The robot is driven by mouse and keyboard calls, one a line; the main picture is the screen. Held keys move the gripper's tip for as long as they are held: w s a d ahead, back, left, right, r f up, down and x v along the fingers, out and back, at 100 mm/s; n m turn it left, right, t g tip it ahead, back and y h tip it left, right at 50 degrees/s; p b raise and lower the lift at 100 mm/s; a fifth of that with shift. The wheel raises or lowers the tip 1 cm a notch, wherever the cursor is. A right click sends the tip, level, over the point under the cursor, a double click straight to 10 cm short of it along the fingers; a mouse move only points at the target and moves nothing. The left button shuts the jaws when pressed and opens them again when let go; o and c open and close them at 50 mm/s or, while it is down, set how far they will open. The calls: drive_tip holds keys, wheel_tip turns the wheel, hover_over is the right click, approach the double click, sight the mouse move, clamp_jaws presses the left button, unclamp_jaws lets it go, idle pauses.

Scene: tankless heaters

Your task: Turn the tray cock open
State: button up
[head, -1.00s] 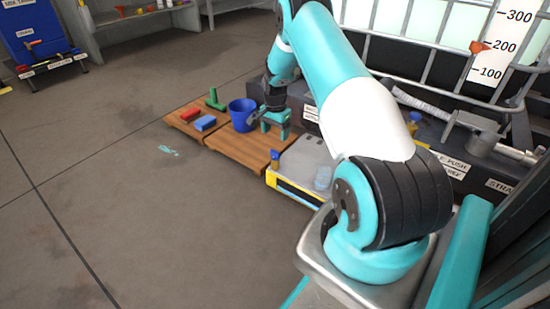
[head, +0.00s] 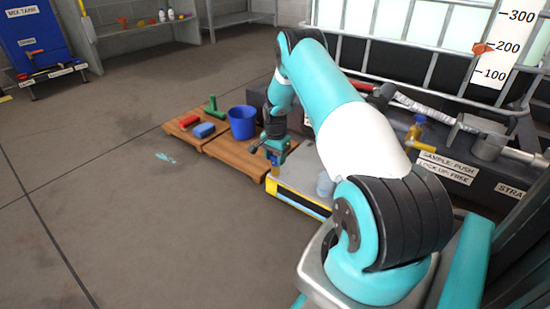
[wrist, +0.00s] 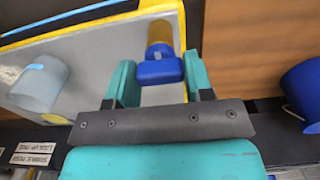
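The tray cock has a blue handle (wrist: 160,71) and a yellow body (wrist: 159,37) in the wrist view. It stands at the edge of a grey tray with a yellow rim (head: 300,198). In the head view the cock (head: 275,170) is partly hidden under my gripper (head: 275,150). In the wrist view my gripper (wrist: 157,75) is open, with one teal finger on each side of the blue handle.
A pale blue cup (head: 325,184) stands on the tray. Another yellow-and-blue cock (head: 415,130) is on the tank's side.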

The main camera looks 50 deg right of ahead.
drive_tip(key=c, duration=0.3)
drive_tip(key=shift+c, duration=0.2)
drive_tip(key=n+p, duration=0.2)
drive_tip(key=p, duration=0.1)
drive_tip(key=shift+r+n, duration=0.2)
drive_tip(key=shift+n, duration=0.2)
drive_tip(key=n+p, duration=0.3)
drive_tip(key=n, duration=0.2)
drive_tip(key=shift+f, duration=0.1)
drive_tip(key=n+p, duration=0.1)
drive_tip(key=n, duration=0.4)
drive_tip(key=shift+p, duration=0.4)
drive_tip(key=n+p, duration=0.1)
drive_tip(key=n, duration=0.4)
drive_tip(key=shift+f, duration=0.1)
drive_tip(key=shift+n, duration=0.3)
